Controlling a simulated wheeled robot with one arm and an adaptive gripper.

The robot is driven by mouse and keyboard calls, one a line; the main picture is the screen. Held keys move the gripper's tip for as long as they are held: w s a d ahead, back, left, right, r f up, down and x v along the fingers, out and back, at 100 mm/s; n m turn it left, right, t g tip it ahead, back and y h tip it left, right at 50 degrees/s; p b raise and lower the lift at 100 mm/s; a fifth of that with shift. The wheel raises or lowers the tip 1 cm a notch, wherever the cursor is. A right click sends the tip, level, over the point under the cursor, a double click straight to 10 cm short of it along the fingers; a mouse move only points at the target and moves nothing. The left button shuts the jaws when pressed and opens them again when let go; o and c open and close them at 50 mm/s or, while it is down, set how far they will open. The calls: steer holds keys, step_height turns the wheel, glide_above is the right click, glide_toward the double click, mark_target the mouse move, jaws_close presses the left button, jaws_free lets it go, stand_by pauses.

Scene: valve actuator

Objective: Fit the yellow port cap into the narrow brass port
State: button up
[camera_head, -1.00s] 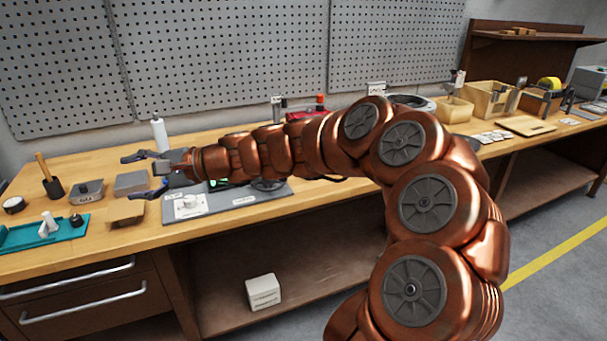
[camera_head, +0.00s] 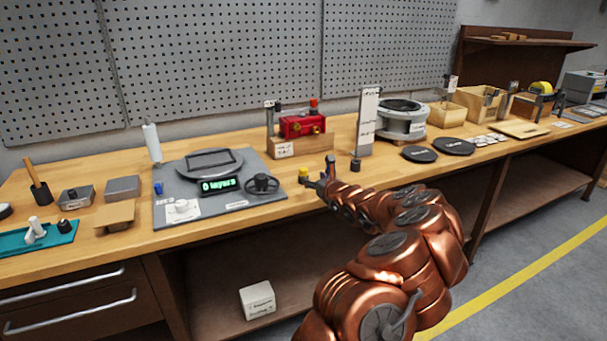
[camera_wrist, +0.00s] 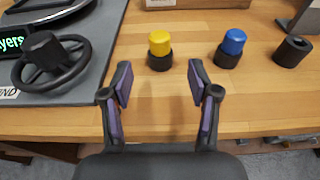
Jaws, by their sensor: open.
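The yellow port cap (camera_wrist: 159,42) sits upright on a black base (camera_wrist: 160,62) on the bench, ahead of my gripper in the wrist view. It also shows in the head view (camera_head: 303,171), just left of my fingers. My gripper (camera_wrist: 158,82) is open and empty, its two purple-padded fingers spread on the near side of the cap, which lies between their lines. The red valve body (camera_head: 302,124) stands on a wooden block further back, with brass ports (camera_head: 292,130) on its front. Which port is narrow, I cannot tell.
A blue cap (camera_wrist: 234,41) on a black base and an empty black holder (camera_wrist: 293,50) stand right of the yellow cap. A handwheel (camera_wrist: 50,62) on a grey panel is at left. A white upright post (camera_head: 367,122) stands behind my arm. The bench's front edge is close.

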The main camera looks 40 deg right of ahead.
mark_target(305, 172)
steer(key=shift+w+d, duration=0.2)
steer(key=shift+w, duration=0.4)
steer(key=shift+p+x, duration=1.25)
steer(key=shift+x, duration=1.2)
steer(key=shift+w+d+f, duration=0.1)
steer(key=shift+w+f, duration=0.05)
steer(key=shift+w, duration=0.35)
steer(key=c, duration=0.9)
